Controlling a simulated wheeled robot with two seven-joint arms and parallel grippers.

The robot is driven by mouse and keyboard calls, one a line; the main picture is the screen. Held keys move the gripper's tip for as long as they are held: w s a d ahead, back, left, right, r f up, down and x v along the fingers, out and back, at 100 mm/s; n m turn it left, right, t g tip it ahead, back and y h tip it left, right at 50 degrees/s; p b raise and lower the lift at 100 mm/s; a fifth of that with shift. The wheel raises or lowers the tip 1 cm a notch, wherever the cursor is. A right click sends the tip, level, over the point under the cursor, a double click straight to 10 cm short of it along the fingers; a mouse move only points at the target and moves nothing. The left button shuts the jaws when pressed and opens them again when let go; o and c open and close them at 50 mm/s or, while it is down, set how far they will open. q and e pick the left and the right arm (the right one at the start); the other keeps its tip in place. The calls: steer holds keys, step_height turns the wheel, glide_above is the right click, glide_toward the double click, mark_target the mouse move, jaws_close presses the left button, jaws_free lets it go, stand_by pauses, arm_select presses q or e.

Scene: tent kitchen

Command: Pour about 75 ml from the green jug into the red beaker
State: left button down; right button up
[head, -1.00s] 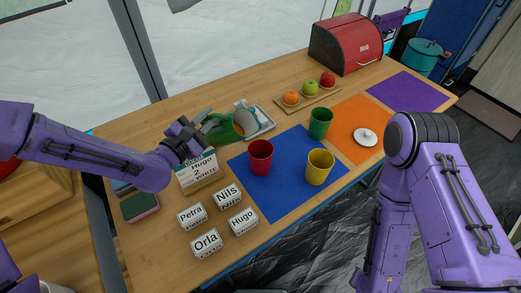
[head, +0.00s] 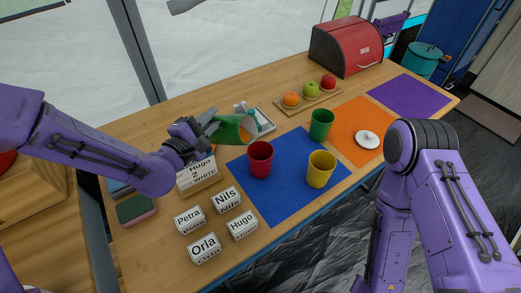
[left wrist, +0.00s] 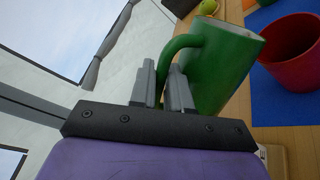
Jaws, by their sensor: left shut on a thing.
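The green jug (head: 231,131) is held in the air, tilted with its mouth to the right, a little behind and above the red beaker. Reddish brown shows at its mouth; I cannot tell how much is inside. My left gripper (head: 207,123) is shut on the jug's handle; in the left wrist view the fingers (left wrist: 165,88) close around the handle of the jug (left wrist: 222,65). The red beaker (head: 259,162) stands upright on the blue mat (head: 275,205); it also shows in the left wrist view (left wrist: 290,60). No stream is visible. My right gripper is out of view.
A yellow beaker (head: 320,170) and a green beaker (head: 321,124) stand right of the red one. A sign (head: 197,174) stands below my left gripper, with name blocks (head: 204,248) in front. A fruit board (head: 282,107) and red bread bin (head: 345,45) are behind.

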arm_select(q)
steer(key=shift+s+d+r+m, duration=0.2)
steer(key=shift+r+m, duration=0.1)
steer(key=shift+m, duration=0.1)
steer(key=shift+s+a+r, duration=0.1)
steer(key=shift+s, duration=0.2)
stand_by(0.3)
steer(key=shift+s+d+r+m, duration=0.3)
steer(key=shift+d+r+m, duration=0.05)
steer(key=shift+d+m, duration=0.2)
stand_by(1.5)
steer(key=shift+a+f+n, duration=0.2)
steer(key=shift+n, duration=0.05)
steer(key=n, duration=0.1)
steer(key=w+a+f+n+p, duration=0.1)
steer(key=n, duration=0.1)
steer(key=a+n+p, duration=0.1)
steer(key=shift+w+a+f, duration=0.15)
steer(key=shift+w+f, duration=0.15)
stand_by(1.4)
